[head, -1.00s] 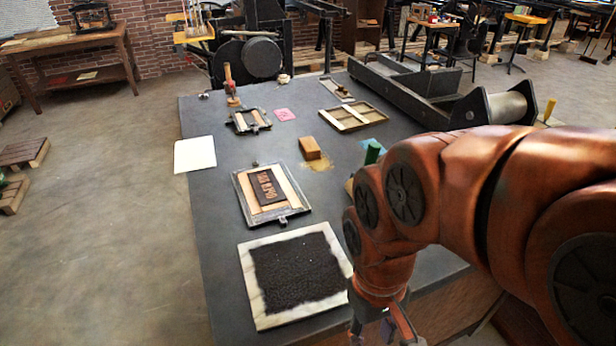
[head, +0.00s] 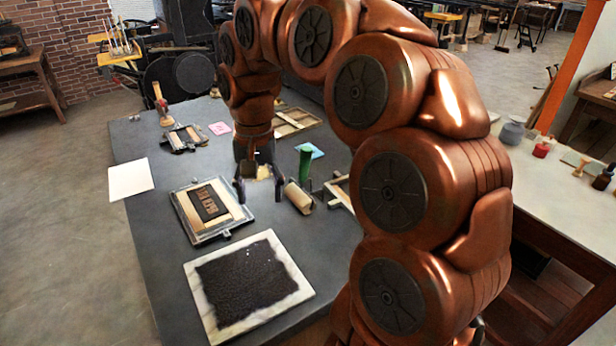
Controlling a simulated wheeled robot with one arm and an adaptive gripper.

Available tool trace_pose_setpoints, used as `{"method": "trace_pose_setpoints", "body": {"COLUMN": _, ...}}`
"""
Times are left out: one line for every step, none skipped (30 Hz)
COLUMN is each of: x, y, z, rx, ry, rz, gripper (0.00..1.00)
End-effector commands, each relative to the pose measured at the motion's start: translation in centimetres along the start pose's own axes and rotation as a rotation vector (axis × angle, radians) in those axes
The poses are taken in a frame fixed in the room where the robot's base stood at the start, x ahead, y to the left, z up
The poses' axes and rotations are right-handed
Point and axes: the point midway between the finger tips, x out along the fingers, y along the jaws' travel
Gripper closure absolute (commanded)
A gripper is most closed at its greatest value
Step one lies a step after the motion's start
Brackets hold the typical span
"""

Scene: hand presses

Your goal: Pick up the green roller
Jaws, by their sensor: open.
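The green roller has an upright green handle (head: 305,165) and a tan cylinder (head: 298,197) lying on the dark table. It is just right of the middle of the tabletop. My gripper (head: 259,190) points down with its two dark fingers apart. It is just left of the roller, with the right finger close to the tan cylinder. I cannot tell whether they touch. Nothing shows between the fingers.
A framed type block (head: 212,208) and a marble slab with black ink (head: 250,285) lie left and in front. A blue-green sheet (head: 311,150) lies behind the roller. A white sheet (head: 130,179) is at the left edge. Bottles (head: 511,133) stand on a side table.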

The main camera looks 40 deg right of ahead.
Motion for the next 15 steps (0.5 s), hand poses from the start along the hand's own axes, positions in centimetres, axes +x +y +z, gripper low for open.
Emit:
{"method": "trace_pose_setpoints", "body": {"x": -0.3, "y": 0.1, "z": -2.0, "rx": 0.057, "ry": 0.000, "rz": -0.004, "gripper": 0.40}}
{"method": "trace_pose_setpoints", "body": {"x": -0.6, "y": 0.3, "z": -3.1, "rx": 0.092, "ry": 0.003, "rz": -0.008, "gripper": 0.40}}
{"method": "trace_pose_setpoints", "body": {"x": -0.7, "y": 0.6, "z": -4.5, "rx": 0.141, "ry": 0.005, "rz": -0.011, "gripper": 0.40}}
{"method": "trace_pose_setpoints", "body": {"x": -0.8, "y": 0.9, "z": -5.5, "rx": 0.179, "ry": 0.007, "rz": -0.011, "gripper": 0.40}}
{"method": "trace_pose_setpoints", "body": {"x": -1.0, "y": 1.2, "z": -6.7, "rx": 0.218, "ry": 0.012, "rz": -0.014, "gripper": 0.40}}
{"method": "trace_pose_setpoints", "body": {"x": -1.1, "y": 1.6, "z": -8.0, "rx": 0.270, "ry": 0.014, "rz": -0.017, "gripper": 0.40}}
{"method": "trace_pose_setpoints", "body": {"x": -1.1, "y": 2.1, "z": -9.1, "rx": 0.310, "ry": 0.015, "rz": -0.017, "gripper": 0.40}}
{"method": "trace_pose_setpoints", "body": {"x": -1.2, "y": 2.5, "z": -10.1, "rx": 0.352, "ry": 0.017, "rz": -0.018, "gripper": 0.40}}
{"method": "trace_pose_setpoints", "body": {"x": -1.2, "y": 3.2, "z": -11.3, "rx": 0.407, "ry": 0.017, "rz": -0.017, "gripper": 0.40}}
{"method": "trace_pose_setpoints", "body": {"x": -1.2, "y": 3.8, "z": -12.3, "rx": 0.449, "ry": 0.020, "rz": -0.016, "gripper": 0.40}}
{"method": "trace_pose_setpoints", "body": {"x": -1.2, "y": 4.3, "z": -13.2, "rx": 0.492, "ry": 0.021, "rz": -0.016, "gripper": 0.40}}
{"method": "trace_pose_setpoints", "body": {"x": -1.1, "y": 5.1, "z": -14.4, "rx": 0.548, "ry": 0.023, "rz": -0.015, "gripper": 0.40}}
{"method": "trace_pose_setpoints", "body": {"x": -1.1, "y": 5.8, "z": -15.3, "rx": 0.591, "ry": 0.028, "rz": -0.015, "gripper": 0.40}}
{"method": "trace_pose_setpoints", "body": {"x": -1.0, "y": 6.4, "z": -16.0, "rx": 0.631, "ry": 0.028, "rz": -0.012, "gripper": 0.40}}
{"method": "trace_pose_setpoints", "body": {"x": -0.8, "y": 7.2, "z": -16.9, "rx": 0.681, "ry": 0.028, "rz": -0.007, "gripper": 0.40}}
